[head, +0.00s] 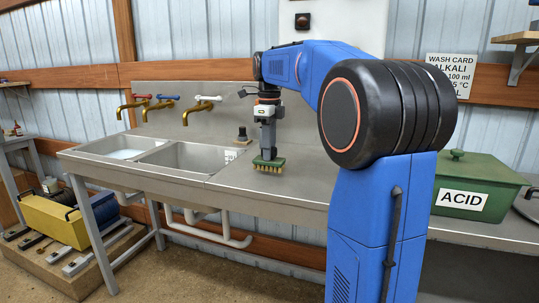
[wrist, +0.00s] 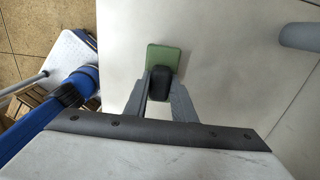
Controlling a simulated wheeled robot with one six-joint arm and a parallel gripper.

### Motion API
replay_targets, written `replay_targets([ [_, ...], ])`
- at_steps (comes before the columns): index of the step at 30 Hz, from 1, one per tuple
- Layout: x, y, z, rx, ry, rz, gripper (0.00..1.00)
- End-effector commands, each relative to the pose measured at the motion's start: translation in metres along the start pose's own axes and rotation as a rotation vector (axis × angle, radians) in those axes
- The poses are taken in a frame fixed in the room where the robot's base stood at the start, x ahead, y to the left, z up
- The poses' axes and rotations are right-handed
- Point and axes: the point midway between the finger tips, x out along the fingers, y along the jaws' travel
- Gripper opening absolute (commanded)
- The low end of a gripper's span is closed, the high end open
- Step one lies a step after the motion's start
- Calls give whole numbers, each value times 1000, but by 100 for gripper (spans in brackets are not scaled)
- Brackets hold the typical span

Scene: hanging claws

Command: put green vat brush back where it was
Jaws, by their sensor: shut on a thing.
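The green vat brush (head: 268,162) has a green block and tan bristles that point down. It is upright over the bare steel counter, right of the sinks. I cannot tell whether the bristles touch the steel. My gripper (head: 268,138) points down and is shut on the brush's upper part. In the wrist view, the brush's green block (wrist: 165,53) shows beyond my gripper (wrist: 160,88), whose grey fingers close on a black handle between them.
Two sink basins (head: 185,157) with brass taps lie left of the brush. A small dark object (head: 242,135) stands behind it on the counter. A green box marked ACID (head: 470,186) stands at the right. A wash card (head: 450,76) hangs on the wall. The counter around the brush is clear.

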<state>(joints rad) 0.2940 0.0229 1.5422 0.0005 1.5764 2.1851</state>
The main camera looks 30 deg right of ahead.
Motion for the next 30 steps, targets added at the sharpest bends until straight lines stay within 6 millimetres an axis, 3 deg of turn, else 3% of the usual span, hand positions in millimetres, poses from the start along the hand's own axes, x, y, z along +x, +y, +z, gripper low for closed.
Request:
replay_targets([
  [4, 15, 0, 0, 0, 0, 0, 5],
  [15, 19, 0, 0, 0, 0, -1, 5],
  [16, 19, 0, 0, 0, 0, -1, 30],
  [18, 19, 0, 0, 0, 0, -1, 42],
  [30, 12, 0, 0, 0, -1, -1, 42],
])
